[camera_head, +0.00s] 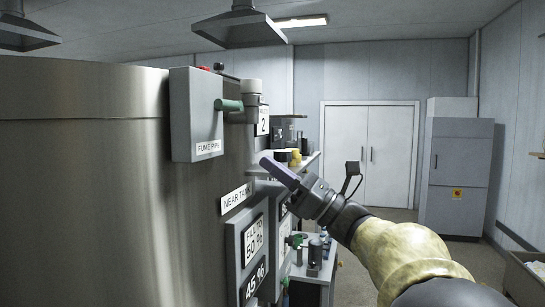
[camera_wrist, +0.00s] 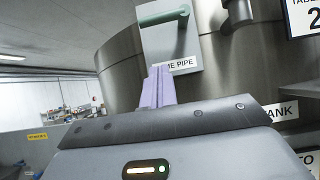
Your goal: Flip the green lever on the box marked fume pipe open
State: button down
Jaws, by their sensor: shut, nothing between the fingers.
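The grey box marked FUME PIPE (camera_head: 196,115) is fixed on the side of the large steel tank. Its green lever (camera_head: 229,105) sticks out level to the right in the head view. In the wrist view the box (camera_wrist: 160,52) and the green lever (camera_wrist: 163,17) are at the top, with the lever running across the box face. My gripper (camera_head: 267,161) is shut and empty, its purple fingers pointing up and left, below and right of the lever. In the wrist view the fingers (camera_wrist: 158,84) are together, below the lever and apart from it.
The steel tank (camera_head: 90,190) fills the left. A NEAR TANK label (camera_head: 237,198) and display panels (camera_head: 254,250) are on its side below the box. A grey pipe (camera_head: 252,100) stands right of the lever. Open floor and a white double door (camera_head: 370,155) lie beyond.

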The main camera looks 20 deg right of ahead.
aim_at(220, 105)
jog(key=w+a+r+p, duration=0.4)
jog(key=a+r+p, duration=0.2)
jog(key=r+p, duration=0.2)
jog(key=shift+r, duration=0.15)
jog(key=shift+w+a+b, duration=0.2)
jog(key=shift+w+b, duration=0.05)
jog(key=shift+b, duration=0.05)
dwell(0.4)
